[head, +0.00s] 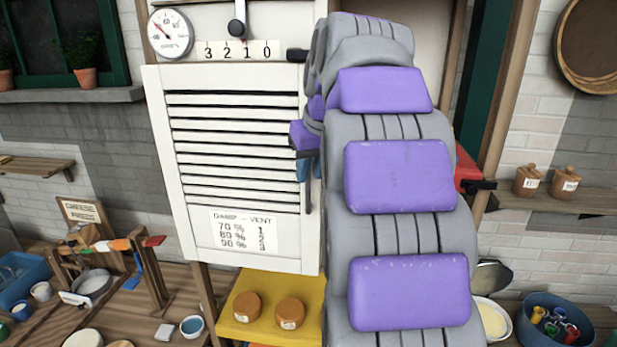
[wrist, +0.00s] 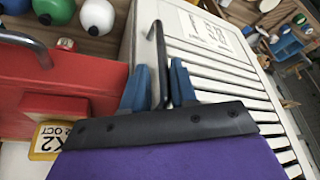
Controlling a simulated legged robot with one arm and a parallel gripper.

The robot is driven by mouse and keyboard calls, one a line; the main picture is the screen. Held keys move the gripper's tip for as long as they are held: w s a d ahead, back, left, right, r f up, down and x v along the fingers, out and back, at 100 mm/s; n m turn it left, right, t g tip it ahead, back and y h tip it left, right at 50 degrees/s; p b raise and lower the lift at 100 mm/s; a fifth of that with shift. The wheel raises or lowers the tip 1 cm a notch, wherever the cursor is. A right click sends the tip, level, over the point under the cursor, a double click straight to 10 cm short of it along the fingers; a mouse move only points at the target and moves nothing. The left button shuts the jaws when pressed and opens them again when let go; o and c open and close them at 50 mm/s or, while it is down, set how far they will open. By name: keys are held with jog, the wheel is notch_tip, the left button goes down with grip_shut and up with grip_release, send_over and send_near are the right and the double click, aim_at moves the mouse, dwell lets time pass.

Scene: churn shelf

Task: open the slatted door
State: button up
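The white slatted door (head: 240,170) hangs in the middle of the head view, with dark gaps between its slats and a vent label low on it. It also shows in the wrist view (wrist: 215,62). Its dark bar handle (wrist: 159,50) is by the edge nearest my arm; the lower end shows in the head view (head: 308,198). My gripper (wrist: 160,85) has its two blue fingers apart, one on each side of the handle, with small gaps visible. In the head view my gripper (head: 309,170) is partly hidden by my arm. I cannot tell whether the door is slightly ajar.
A dial gauge (head: 171,33) and number strip (head: 238,50) sit above the door. A yellow shelf (head: 245,328) with round wooden-topped pots is below it. A red box (wrist: 60,85) is close beside my gripper. A wooden rack (head: 125,255) stands lower left.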

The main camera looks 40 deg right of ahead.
jog(key=shift+x, duration=0.8)
jog(key=shift+a+f, duration=0.3)
jog(key=shift+f, duration=0.05)
jog(key=shift+d, duration=0.1)
jog(key=shift+c, duration=0.4)
grip_shut()
